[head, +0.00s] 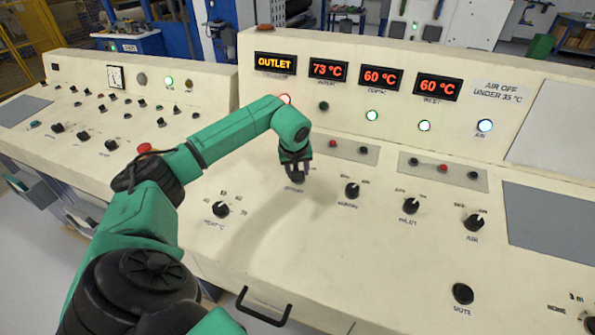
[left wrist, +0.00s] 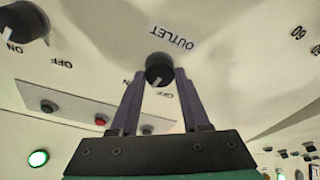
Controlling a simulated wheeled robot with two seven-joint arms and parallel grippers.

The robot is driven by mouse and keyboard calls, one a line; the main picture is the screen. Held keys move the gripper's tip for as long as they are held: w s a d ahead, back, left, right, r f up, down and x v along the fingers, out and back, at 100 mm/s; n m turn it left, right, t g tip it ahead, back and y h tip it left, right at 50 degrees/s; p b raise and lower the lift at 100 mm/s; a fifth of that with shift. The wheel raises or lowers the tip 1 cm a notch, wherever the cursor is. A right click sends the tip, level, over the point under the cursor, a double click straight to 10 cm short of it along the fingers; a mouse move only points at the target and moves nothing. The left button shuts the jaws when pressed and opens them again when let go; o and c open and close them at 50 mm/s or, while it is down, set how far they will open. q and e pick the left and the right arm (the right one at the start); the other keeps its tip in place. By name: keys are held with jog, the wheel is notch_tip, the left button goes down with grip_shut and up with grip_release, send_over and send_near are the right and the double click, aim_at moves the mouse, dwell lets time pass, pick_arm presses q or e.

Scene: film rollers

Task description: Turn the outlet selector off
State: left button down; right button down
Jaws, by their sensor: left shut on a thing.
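The outlet selector is a round black knob (left wrist: 159,68) with a pale pointer line, labelled OUTLET in the left wrist view. Its pointer lies between the partly hidden ON mark and the OFF mark, nearer OFF. In the head view the knob (head: 297,178) is partly covered by my left gripper (head: 296,170), which comes down on it from above. The left wrist view shows the fingers of my left gripper (left wrist: 160,80) on either side of the knob, shut on it. The OUTLET display (head: 275,64) glows orange. My right gripper is in neither view.
To the right on the sloped panel stand the HUMIDITY-like selector knob (head: 352,190), the PILOT knob (head: 411,205) and the AIR knob (head: 474,222). A heat knob (head: 221,209) is at left. Small red and black buttons (head: 340,149) sit behind. A black handle (head: 264,308) is at the front.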

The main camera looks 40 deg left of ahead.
pick_arm(q)
jog(key=n, duration=0.3)
jog(key=shift+w+r+n+g, duration=0.1)
jog(key=shift+r+n+g, duration=0.1)
jog(key=shift+n+g, duration=0.15)
jog(key=shift+a+n+g+y, duration=0.1)
jog(key=shift+n+g+y, duration=0.2)
jog(key=shift+n, duration=1.75)
jog(key=shift+c, duration=1.9)
grip_release()
